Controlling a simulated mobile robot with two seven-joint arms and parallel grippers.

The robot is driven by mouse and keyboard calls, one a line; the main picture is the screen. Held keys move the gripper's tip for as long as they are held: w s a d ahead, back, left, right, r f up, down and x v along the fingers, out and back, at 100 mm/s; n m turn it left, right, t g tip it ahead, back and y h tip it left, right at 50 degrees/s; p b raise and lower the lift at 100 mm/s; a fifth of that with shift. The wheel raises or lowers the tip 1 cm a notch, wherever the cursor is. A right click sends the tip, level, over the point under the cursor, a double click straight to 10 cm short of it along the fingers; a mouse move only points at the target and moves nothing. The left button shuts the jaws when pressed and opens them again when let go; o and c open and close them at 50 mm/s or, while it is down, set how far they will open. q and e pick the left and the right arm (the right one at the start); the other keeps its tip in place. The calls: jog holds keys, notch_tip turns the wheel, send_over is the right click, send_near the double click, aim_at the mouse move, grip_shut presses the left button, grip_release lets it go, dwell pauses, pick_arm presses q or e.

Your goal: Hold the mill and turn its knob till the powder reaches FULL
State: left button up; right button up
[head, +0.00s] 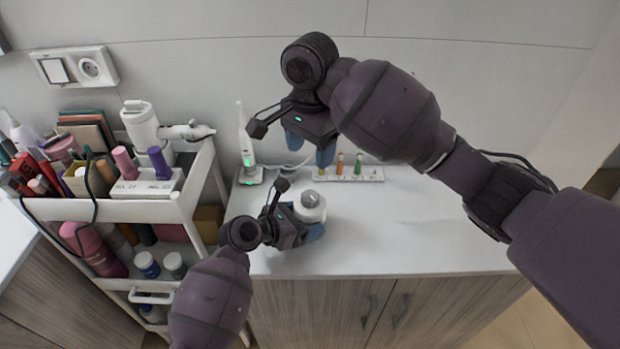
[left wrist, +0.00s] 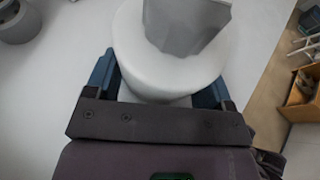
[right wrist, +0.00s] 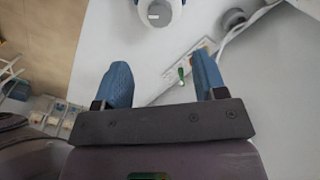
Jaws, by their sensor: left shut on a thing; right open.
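The mill (head: 311,213) is a white round body with a grey knob (head: 311,198) on top, upright on the white counter. My left gripper (head: 303,222) is shut on the mill's body; in the left wrist view (left wrist: 158,82) its blue fingers lie on both sides of the mill (left wrist: 135,50), below the knob (left wrist: 186,25). My right gripper (head: 309,148) is open and empty, held above the counter behind the mill. In the right wrist view the mill (right wrist: 172,22) with its knob (right wrist: 159,13) lies beyond the open fingers (right wrist: 163,78). No powder level or FULL mark can be made out.
A white rack (head: 365,176) with small coloured bottles stands at the counter's back. A white toothbrush-like device (head: 246,150) with green lights stands left of it. A crowded white cart (head: 187,205) is at the left. The counter's right side (head: 430,235) is clear.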

aim_at(310, 195)
notch_tip(310, 195, down, 12)
jog(key=m, duration=0.2)
jog(key=shift+m, duration=0.4)
jog(key=shift+c, duration=0.3)
jog(key=c, duration=0.9)
jog(key=shift+n, duration=1.6)
jog(key=o, duration=1)
jog(key=shift+c, duration=0.2)
